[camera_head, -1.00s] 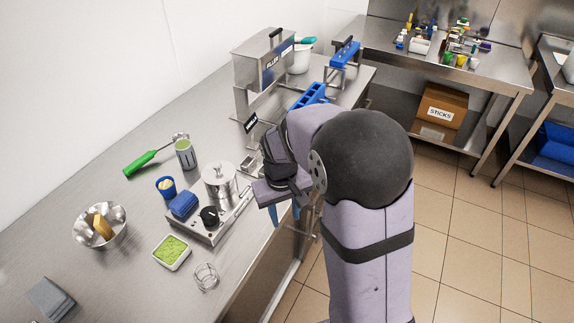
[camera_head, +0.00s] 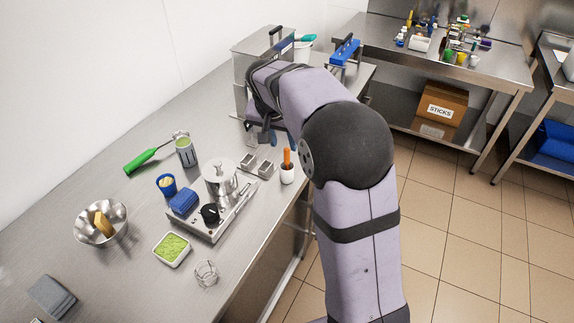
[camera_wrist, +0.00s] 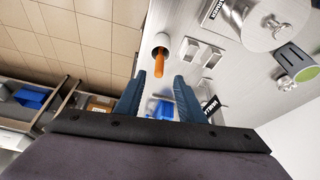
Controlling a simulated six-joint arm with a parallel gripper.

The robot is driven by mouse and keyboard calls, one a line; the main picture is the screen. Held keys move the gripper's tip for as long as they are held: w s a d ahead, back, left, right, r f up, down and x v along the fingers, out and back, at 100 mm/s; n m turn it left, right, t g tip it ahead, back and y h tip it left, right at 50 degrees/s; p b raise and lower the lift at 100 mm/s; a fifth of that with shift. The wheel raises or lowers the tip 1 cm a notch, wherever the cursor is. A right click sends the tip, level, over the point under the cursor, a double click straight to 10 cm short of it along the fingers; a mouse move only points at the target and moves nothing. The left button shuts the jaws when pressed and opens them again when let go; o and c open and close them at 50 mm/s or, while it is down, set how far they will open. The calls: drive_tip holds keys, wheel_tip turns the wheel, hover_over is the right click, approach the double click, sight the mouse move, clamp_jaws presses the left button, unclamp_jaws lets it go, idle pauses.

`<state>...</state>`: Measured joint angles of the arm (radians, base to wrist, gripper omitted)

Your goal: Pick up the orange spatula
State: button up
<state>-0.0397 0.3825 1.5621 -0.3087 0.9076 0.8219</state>
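The orange spatula shows as an orange handle (camera_head: 287,157) standing up out of a small white cup (camera_head: 287,175) near the table's front edge. Its lower part is hidden in the cup. In the wrist view the orange handle (camera_wrist: 159,64) points from the white cup (camera_wrist: 161,40) towards the space between my fingertips. My gripper (camera_wrist: 159,76) is open and empty, its two blue fingers apart. In the head view my gripper (camera_head: 271,139) is just behind the spatula, partly hidden by my arm.
Small metal blocks (camera_head: 257,166) stand left of the cup, beside a metal pot (camera_head: 221,181) on a control unit. A green-handled tool (camera_head: 140,162), a steel bowl (camera_head: 101,223) and a green-filled dish (camera_head: 172,249) are further left. A metal box (camera_head: 250,60) stands behind my gripper.

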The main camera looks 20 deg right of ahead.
sight(287, 150)
drive_tip(key=shift+p+x, duration=1.45)
drive_tip(key=shift+x, duration=1.9)
drive_tip(key=shift+s, duration=0.15)
clamp_jaws()
